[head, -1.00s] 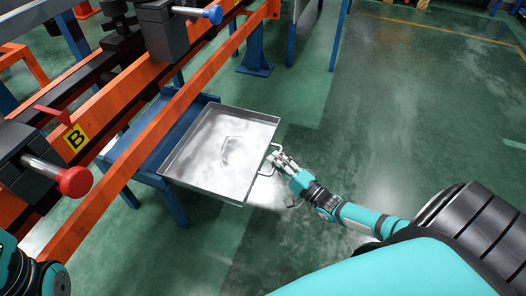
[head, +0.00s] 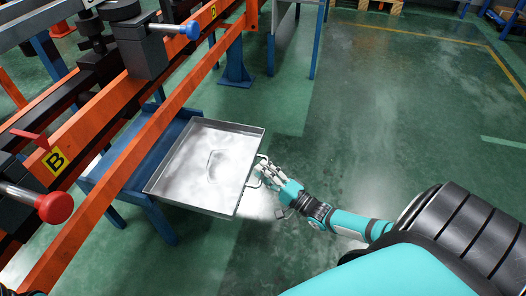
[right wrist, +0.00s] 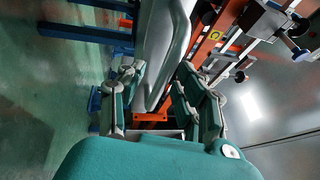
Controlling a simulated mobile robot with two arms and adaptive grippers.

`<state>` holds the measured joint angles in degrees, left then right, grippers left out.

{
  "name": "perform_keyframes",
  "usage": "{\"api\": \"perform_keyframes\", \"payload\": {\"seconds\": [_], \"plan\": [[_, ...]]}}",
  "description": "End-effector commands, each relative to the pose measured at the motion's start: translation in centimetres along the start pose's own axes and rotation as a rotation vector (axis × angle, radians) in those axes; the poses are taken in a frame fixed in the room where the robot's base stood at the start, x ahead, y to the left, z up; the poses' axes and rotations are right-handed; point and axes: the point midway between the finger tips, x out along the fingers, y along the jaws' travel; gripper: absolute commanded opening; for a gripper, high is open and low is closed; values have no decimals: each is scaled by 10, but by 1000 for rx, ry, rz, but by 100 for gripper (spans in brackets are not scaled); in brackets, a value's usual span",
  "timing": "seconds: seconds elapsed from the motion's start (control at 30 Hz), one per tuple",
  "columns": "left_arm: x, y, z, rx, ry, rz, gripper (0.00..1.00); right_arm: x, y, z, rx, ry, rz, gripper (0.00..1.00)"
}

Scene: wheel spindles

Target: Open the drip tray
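The drip tray (head: 190,175) is a shallow square metal pan with a shiny floor. In the head view it sticks out well past the blue support frame (head: 98,180) under the orange rails. A thin metal handle (head: 262,161) is on its right side. My right gripper (head: 264,174) is at this handle, its fingers around it and seemingly closed on it. My left gripper is out of view.
A red knob (head: 55,207) and a blue-tipped handle (head: 190,29) stick out from the machine. The green floor (head: 380,120) to the right of the tray is open.

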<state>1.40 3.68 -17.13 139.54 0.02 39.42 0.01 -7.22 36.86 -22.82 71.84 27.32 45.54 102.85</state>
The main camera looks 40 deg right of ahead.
Motion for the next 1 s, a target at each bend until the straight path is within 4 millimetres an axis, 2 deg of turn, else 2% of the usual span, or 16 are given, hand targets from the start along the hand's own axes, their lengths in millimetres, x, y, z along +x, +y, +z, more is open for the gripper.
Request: {"api": "perform_keyframes", "payload": {"seconds": [0.17,0.4,0.6,0.77,1.0], "plan": [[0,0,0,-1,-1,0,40,-26,1,0,-1,0,5,34],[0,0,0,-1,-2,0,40,-78,2,0,0,0,7,34],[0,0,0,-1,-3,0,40,-108,1,0,1,1,4,34],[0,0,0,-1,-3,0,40,-118,1,0,1,1,3,34],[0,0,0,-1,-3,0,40,-118,0,0,1,0,2,34]]}}
